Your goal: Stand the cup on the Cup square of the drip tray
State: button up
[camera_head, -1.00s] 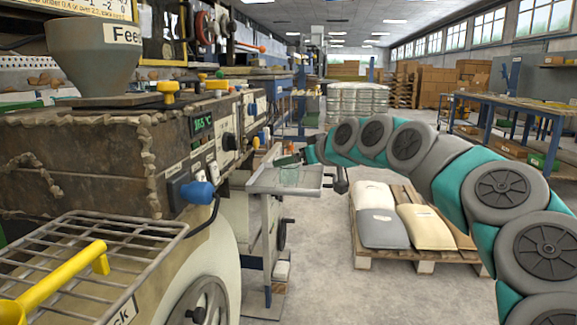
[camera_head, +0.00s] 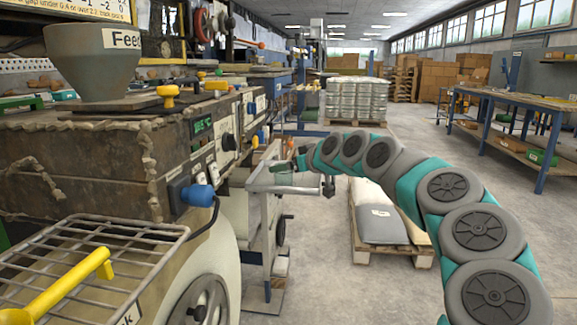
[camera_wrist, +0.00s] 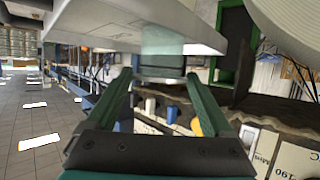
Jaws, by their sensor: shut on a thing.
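My gripper (camera_wrist: 160,84) is shut on a clear, slightly green cup (camera_wrist: 163,52), which sits between its two fingertips in the wrist view. In the head view the cup (camera_head: 283,179) is small and faint, just beside my gripper (camera_head: 294,165). The pale grey drip tray (camera_head: 310,184) juts out from the machine's side, under the cup. In the wrist view a pale surface, seemingly the tray (camera_wrist: 130,18), lies behind the cup. I cannot tell whether the cup touches the tray. The Cup square's marking cannot be made out.
A wire rack (camera_head: 90,255) is in the near left. A pallet with sacks (camera_head: 385,222) stands on the floor to the right of the tray.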

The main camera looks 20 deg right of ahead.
jog(key=shift+f, duration=0.2)
jog(key=o, duration=1.1)
jog(key=shift+o, duration=0.2)
jog(key=shift+r, duration=0.25)
jog(key=b+v, duration=0.1)
jog(key=v, duration=1.1)
jog(key=shift+b, duration=0.4)
